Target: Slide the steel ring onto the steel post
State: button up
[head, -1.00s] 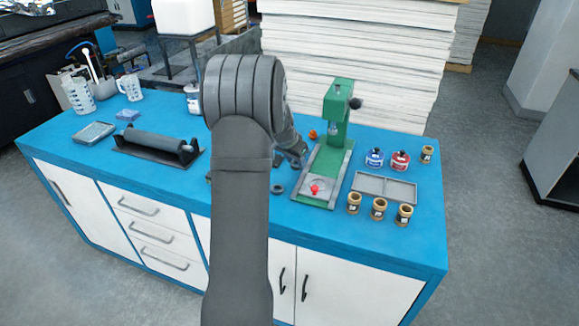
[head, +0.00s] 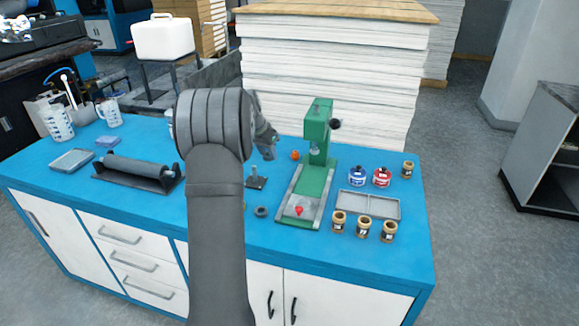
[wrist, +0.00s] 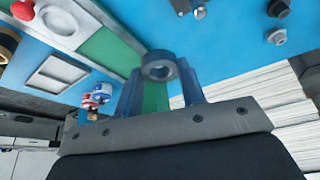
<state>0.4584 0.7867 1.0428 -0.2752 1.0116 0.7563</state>
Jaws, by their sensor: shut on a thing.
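The steel ring (wrist: 158,66) is grey and thick-walled. In the wrist view it sits between the fingertips of my gripper (wrist: 160,78), which is shut on it. In the head view my gripper (head: 269,150) is above the bench, left of the green press, and the ring is too small to make out there. The steel post (head: 254,171) stands upright on a small dark base plate, below and slightly left of my gripper. The ring is apart from the post. A dark base with a bright metal part, likely the post (wrist: 199,12), is cut by the wrist view's top edge.
The green press (head: 317,140) stands close right of my gripper, with a red knob (head: 299,210) in front. A dark ring-shaped part (head: 261,212) lies in front of the post. Jars (head: 364,229), ink bottles (head: 381,177) and a grey tray (head: 368,205) are further right. A roller (head: 140,170) lies left.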

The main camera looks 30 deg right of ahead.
jog(key=w+a, duration=0.2)
jog(key=w, duration=0.1)
jog(key=w+a, duration=0.1)
jog(key=w, duration=0.1)
jog(key=shift+w+a+r, duration=0.15)
jog(key=shift+a+r, duration=0.1)
jog(key=shift+r, duration=0.05)
jog(key=shift+f, duration=2.75)
jog(key=shift+f, duration=2)
jog(key=o, duration=1.6)
jog(key=shift+r, duration=4.5)
